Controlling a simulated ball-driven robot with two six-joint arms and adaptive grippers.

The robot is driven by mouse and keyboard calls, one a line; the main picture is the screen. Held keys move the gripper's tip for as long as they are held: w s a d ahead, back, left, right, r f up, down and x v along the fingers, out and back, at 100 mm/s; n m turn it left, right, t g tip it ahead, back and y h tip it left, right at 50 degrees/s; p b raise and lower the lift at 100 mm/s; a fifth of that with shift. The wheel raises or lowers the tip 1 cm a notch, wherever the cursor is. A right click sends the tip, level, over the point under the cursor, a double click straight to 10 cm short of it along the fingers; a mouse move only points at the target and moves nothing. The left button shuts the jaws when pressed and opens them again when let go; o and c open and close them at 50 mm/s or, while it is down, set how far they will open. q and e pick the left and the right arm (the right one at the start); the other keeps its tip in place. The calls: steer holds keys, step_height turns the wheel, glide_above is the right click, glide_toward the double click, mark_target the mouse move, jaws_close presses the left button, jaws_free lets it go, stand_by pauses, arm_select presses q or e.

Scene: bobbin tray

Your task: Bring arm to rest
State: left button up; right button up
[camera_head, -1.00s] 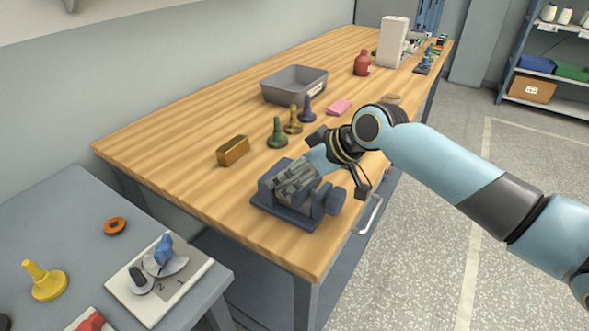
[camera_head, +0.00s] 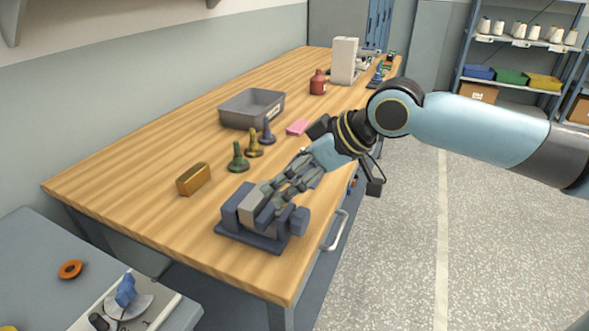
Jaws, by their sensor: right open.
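My right arm (camera_head: 480,130) comes in from the right over the wooden workbench (camera_head: 130,165). My right gripper (camera_head: 272,196) is open, with its grey fingers pointing down and left at the blue-grey vise (camera_head: 240,228) near the bench's front edge. The fingers overlap the vise's upper right part in the picture; I cannot tell whether they touch it. I see nothing held between them. My left gripper is not in view.
Green (camera_head: 238,158), yellow (camera_head: 254,144) and blue (camera_head: 268,132) bobbins stand behind the vise, near a brass-coloured block (camera_head: 193,179) and a grey bin (camera_head: 224,113). A grey side table (camera_head: 35,240) is at lower left. Floor at right is clear.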

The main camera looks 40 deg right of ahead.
steer(key=shift+s+d+r, duration=0.1)
steer(key=shift+s+r, duration=0.3)
steer(key=shift+r, duration=0.1)
steer(key=s+a+f+m+g+h, duration=0.2)
steer(key=s+a, duration=0.1)
steer(key=s, duration=0.6)
steer(key=s+a+f+m+g+h, duration=0.1)
steer(key=s+a+f+g+h, duration=0.2)
steer(key=s, duration=0.6)
steer(key=s+d+f+g+b, duration=0.15)
steer(key=f+b, duration=0.25)
steer(key=f, duration=1.4)
steer(key=s+d+f+b, duration=0.15)
steer(key=f+b, duration=0.35)
steer(key=f, duration=1.4)
steer(key=s+f+m+b, duration=0.1)
steer(key=s+f+b, duration=0.4)
steer(key=s+f, duration=1.3)
steer(key=shift+f+g+y, duration=0.4)
steer(key=shift+f+g, duration=0.05)
steer(key=shift+f, duration=0.2)
